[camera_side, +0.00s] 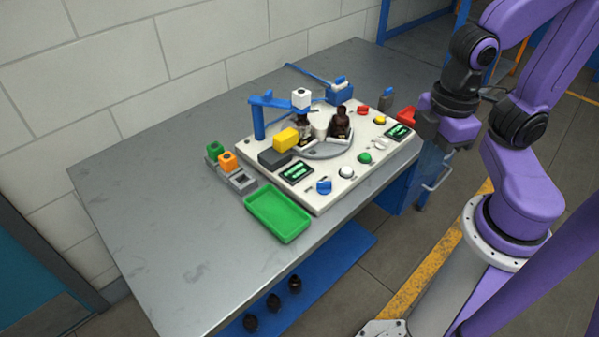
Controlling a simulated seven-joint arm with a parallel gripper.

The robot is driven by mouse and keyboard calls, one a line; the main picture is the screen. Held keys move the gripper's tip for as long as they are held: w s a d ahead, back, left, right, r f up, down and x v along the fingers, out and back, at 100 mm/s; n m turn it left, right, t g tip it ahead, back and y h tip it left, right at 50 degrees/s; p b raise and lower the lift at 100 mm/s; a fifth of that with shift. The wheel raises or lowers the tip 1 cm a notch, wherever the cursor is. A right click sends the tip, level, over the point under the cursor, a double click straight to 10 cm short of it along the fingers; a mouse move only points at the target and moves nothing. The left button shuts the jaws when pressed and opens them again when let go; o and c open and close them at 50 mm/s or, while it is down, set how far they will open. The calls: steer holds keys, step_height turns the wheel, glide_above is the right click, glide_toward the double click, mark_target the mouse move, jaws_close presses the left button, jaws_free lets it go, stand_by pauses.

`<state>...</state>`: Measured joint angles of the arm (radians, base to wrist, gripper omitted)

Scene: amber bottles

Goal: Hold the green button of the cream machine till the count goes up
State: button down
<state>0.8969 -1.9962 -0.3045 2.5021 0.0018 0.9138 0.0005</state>
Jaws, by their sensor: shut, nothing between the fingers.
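The cream machine (328,183) stands on the grey table, with a round turntable in its middle. Its green button (365,157) is on the front right part of the panel, uncovered, between a white button (346,173) and a small white part (380,144). Small displays with green marks show at the front left (296,171) and right (398,131); the digits are too small to read. Amber bottles (341,124) stand on the turntable. My gripper (436,155) is shut and empty at the machine's right, apart from the green button. Its fingertips are hard to make out.
A green tray (278,213) lies in front of the machine. A blue post with an arm (258,120) and a yellow block (286,139) rise at its left. A blue knob (323,186) and a yellow button (380,120) flank the buttons. The table's left part is clear.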

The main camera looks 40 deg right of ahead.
stand_by(0.8)
steer(key=w+d+f+m+y, duration=0.25)
steer(key=w+m, duration=0.75)
steer(key=m, duration=0.6)
steer(key=w+d+f+m+y, duration=0.1)
steer(key=w+f+m+y, duration=0.25)
steer(key=w+m, duration=1)
steer(key=s+d+f+m+t, duration=0.1)
steer(key=d+m+t, duration=0.2)
steer(key=d+m, duration=0.3)
steer(key=s+d+f+m+t+h, duration=0.1)
steer(key=d+m+t, duration=0.3)
steer(key=m, duration=1.1)
steer(key=shift+s+d+f, duration=0.3)
steer(key=shift+d+f, duration=0.45)
steer(key=shift+d, duration=0.55)
steer(key=shift+f, duration=0.1)
